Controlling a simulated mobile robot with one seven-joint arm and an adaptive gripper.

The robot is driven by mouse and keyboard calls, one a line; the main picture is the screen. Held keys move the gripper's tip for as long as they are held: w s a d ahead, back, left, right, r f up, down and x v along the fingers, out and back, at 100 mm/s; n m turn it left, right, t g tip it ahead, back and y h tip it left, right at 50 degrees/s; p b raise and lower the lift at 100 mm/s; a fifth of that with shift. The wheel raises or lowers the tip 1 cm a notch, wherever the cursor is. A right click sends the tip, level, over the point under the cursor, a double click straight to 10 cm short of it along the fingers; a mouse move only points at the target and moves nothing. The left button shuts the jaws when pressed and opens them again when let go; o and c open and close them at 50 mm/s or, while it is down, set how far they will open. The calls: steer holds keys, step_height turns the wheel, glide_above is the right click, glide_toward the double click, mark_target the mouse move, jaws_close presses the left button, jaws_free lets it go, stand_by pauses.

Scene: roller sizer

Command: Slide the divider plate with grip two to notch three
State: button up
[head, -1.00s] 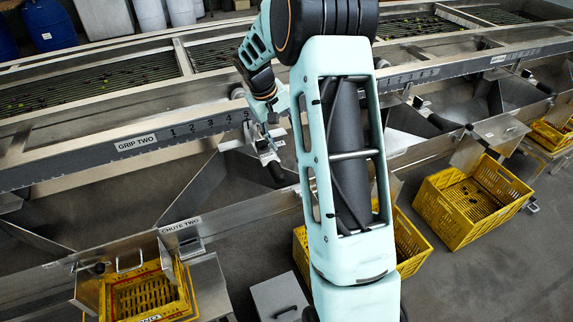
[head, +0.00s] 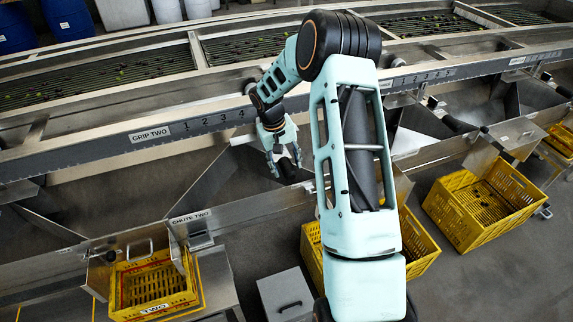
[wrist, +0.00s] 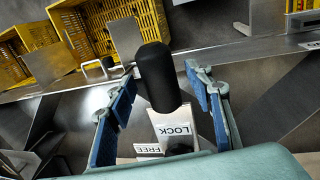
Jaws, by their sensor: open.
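A black rounded grip (wrist: 158,80) stands on a pale lever base marked LOCK and FREE in the wrist view. My gripper (wrist: 163,77) is open, with one blue-padded finger on each side of this grip. Gaps show on both sides. In the head view my gripper (head: 284,165) is below the rail, by a dark grip end (head: 288,170). The rail's GRIP TWO label (head: 150,135) and numbers 1 to 4 show; my arm hides the scale beyond. A slanted metal plate (head: 208,182) lies left of my gripper; I cannot tell if it is the divider plate.
The CHUTE TWO wall (head: 240,210) runs in front of my gripper. A yellow crate (head: 155,286) is below left and another (head: 480,205) to the right. A grey box (head: 284,296) is on the floor. Other black grips (head: 452,124) are further right.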

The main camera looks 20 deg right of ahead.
steer(key=shift+f, duration=0.1)
steer(key=shift+c, duration=0.4)
jaws_close()
steer(key=a+b, duration=0.4)
steer(key=a, duration=0.8)
steer(key=shift+o, duration=0.4)
jaws_free()
